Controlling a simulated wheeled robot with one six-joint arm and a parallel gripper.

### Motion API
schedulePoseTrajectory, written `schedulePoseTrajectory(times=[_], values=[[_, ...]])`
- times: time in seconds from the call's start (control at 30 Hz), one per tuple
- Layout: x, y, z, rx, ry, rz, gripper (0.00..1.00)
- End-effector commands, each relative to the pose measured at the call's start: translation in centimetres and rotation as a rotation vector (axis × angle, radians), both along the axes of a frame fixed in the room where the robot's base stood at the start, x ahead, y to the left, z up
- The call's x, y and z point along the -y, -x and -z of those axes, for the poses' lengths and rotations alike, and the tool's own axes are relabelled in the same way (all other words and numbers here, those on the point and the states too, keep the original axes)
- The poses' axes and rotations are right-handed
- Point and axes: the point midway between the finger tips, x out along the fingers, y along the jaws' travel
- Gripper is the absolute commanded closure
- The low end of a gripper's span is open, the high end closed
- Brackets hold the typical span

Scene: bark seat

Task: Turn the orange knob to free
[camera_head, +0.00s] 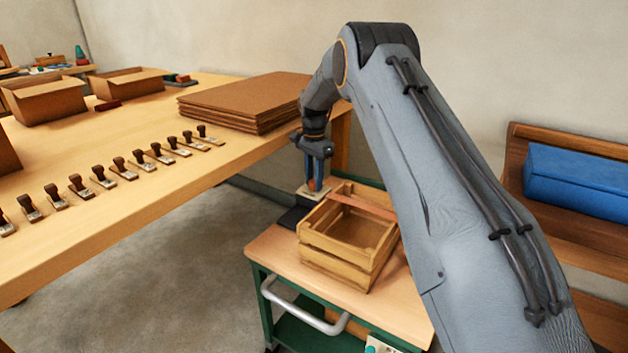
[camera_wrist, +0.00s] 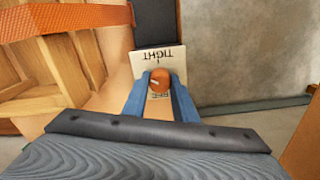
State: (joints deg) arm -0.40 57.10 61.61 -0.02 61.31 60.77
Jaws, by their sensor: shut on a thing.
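The orange knob (camera_wrist: 160,76) sits on a pale plate (camera_wrist: 172,57) in the wrist view. The plate is lettered TIGHT at the top; the lettering at the bottom is partly covered and looks like FREE. My gripper (camera_wrist: 160,84) has its blue fingers on either side of the knob and is shut on it. A small pale mark shows on the knob, but I cannot tell surely which word it points to. In the head view my gripper (camera_head: 316,180) points down at the plate (camera_head: 309,194) beside the wooden crate (camera_head: 335,258).
An orange strap (camera_wrist: 65,20) crosses the crate, which stands on a green cart (camera_head: 274,248). A dark band (camera_wrist: 155,22) runs from the plate. A long table (camera_head: 150,205) with stamps, boxes and stacked brown sheets (camera_head: 245,105) is at left. A blue box (camera_head: 575,170) sits at right.

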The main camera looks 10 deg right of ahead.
Motion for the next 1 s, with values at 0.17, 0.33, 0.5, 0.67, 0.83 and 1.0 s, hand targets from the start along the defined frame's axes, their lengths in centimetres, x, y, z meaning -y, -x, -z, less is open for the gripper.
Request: schedulePoseTrajectory(times=[0.17,0.33,0.5,0.67,0.83,1.0], values=[[-0.05,-0.05,-0.10,0.002,-0.001,-0.165,0.97],[-0.06,-0.07,-0.10,0.002,-0.001,-0.327,0.97],[-0.08,-0.08,-0.11,0.002,-0.001,-0.489,0.97],[-0.09,-0.08,-0.11,0.002,-0.001,-0.640,0.97],[-0.11,-0.10,-0.11,0.002,0.000,-0.802,0.97],[-0.14,-0.10,-0.12,0.001,0.000,-0.964,0.97]])
